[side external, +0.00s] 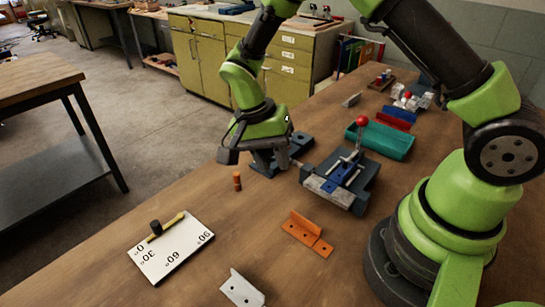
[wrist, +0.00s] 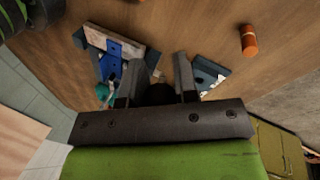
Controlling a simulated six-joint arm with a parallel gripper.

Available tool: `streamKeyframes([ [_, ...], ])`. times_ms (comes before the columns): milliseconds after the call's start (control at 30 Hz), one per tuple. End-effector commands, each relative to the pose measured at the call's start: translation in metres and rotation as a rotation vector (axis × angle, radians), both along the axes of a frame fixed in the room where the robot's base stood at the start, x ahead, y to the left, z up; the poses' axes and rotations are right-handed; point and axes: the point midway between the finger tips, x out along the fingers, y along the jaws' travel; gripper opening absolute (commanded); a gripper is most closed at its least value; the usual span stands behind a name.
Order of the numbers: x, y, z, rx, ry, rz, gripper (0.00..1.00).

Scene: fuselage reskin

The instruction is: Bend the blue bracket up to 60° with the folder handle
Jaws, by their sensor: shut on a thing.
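The blue bracket (side external: 337,177) lies in the folder (side external: 352,196), under a clamp with a red knob (side external: 361,120). It looks flat; its exact bend cannot be told. It also shows in the wrist view (wrist: 114,48), left of my fingers. My gripper (side external: 265,157) is low over the table, left of the folder. In the wrist view my gripper (wrist: 158,80) is shut on a dark rounded thing (wrist: 160,94), which looks like the folder handle; its link to the folder is mostly hidden. A white angle board (side external: 172,252) marked 0° to 90° carries a yellow pointer (side external: 170,222).
An orange cylinder (side external: 237,181) stands near my gripper. An orange bracket (side external: 307,235) and a pale bracket (side external: 241,289) lie in front. A teal channel (side external: 381,140) and several small parts lie behind the folder. The table between the board and the orange bracket is clear.

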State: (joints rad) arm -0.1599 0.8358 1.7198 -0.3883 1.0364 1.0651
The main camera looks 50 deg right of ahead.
Motion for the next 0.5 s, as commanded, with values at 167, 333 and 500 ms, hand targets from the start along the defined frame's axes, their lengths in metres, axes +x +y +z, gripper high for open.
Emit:
streamKeyframes([
  [167,0.001,-0.005,0.005,0.050,-0.003,-0.003,0.00],
  [333,0.001,-0.014,0.014,0.153,-0.004,-0.007,0.00],
  [500,0.001,-0.029,0.025,0.299,-0.006,-0.011,0.00],
])
